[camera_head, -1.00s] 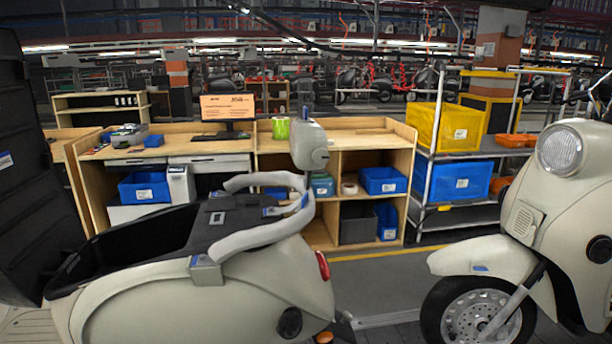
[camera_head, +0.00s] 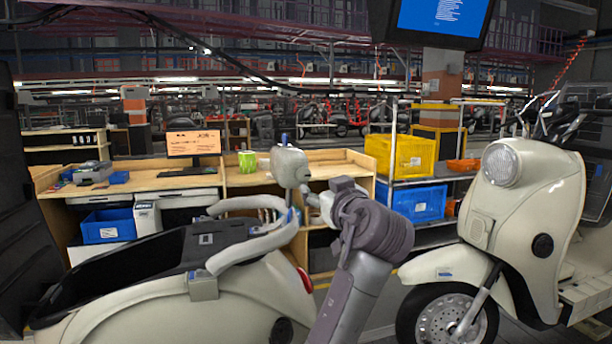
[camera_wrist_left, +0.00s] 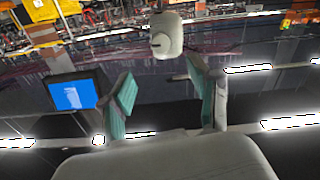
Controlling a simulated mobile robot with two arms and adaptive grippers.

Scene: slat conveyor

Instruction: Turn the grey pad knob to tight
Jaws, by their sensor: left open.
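A light grey pad (camera_head: 287,164) stands upright on the rear rack of the cream scooter (camera_head: 180,305). A small rounded knob (camera_head: 304,174) seems to be on its right side; its setting cannot be read. My left gripper (camera_head: 308,191) comes up from below at the right of the pad, its fingers close to the pad's lower right side. In the left wrist view, the two teal-lined fingers of the left gripper (camera_wrist_left: 163,92) are spread with nothing between them. The pad (camera_wrist_left: 167,34) shows beyond the fingertips, apart from them. My right gripper is not in view.
A light grey curved rack rail (camera_head: 250,247) lies below and left of the pad. A wooden workbench (camera_head: 240,182) stands behind. Another cream scooter (camera_head: 530,200) stands on the right. A shelf trolley holds a yellow bin (camera_head: 402,154) and blue bin (camera_head: 418,202).

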